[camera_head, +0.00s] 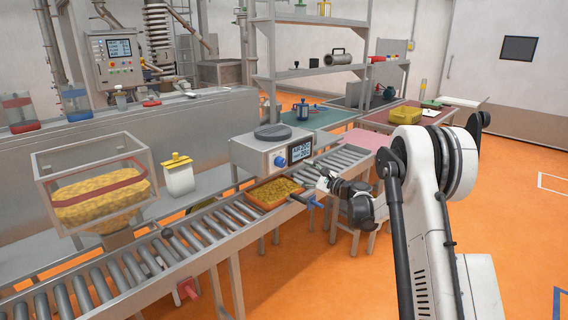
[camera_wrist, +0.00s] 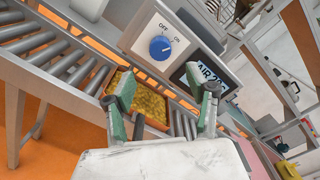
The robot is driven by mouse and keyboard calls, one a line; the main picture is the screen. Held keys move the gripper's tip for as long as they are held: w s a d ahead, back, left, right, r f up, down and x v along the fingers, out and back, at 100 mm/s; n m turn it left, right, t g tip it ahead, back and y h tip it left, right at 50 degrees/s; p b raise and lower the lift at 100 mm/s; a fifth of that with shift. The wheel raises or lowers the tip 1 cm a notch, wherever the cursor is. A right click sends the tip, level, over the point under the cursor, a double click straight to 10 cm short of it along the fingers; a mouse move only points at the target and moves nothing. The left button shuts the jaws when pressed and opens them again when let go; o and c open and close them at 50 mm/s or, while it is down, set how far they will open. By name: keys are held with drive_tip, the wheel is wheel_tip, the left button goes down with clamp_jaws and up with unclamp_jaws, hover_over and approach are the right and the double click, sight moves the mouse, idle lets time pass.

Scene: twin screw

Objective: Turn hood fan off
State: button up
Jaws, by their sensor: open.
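A light grey hood unit (camera_head: 250,157) stands over the roller conveyor, with a dark round cap on top and a lit display (camera_head: 300,151) on its front. A blue round knob (camera_wrist: 160,48) sits on its front face beside OFF and ON labels; it also shows small in the head view (camera_head: 279,160). I cannot tell clearly which label the knob's mark points to. The display in the wrist view (camera_wrist: 203,78) reads AIR and a partly cut number. My gripper (camera_head: 323,184) is open and empty in front of the unit, with its two green-padded fingers (camera_wrist: 168,92) apart and short of the knob.
An orange-rimmed tray (camera_head: 251,202) of yellow granules lies on the roller conveyor (camera_head: 130,268) below the hood. A blue-handled part (camera_head: 306,201) sticks out at the conveyor's front edge. A clear hopper (camera_head: 95,180) stands at left. Orange floor in front is open.

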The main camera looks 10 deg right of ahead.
sight(283, 163)
drive_tip(key=p+x, duration=0.2)
drive_tip(key=x, duration=0.9)
drive_tip(key=shift+w+a, duration=0.1)
drive_tip(key=shift+a, duration=0.05)
drive_tip(key=shift+c, duration=0.4)
drive_tip(key=c, duration=1.1)
drive_tip(key=shift+o, duration=0.2)
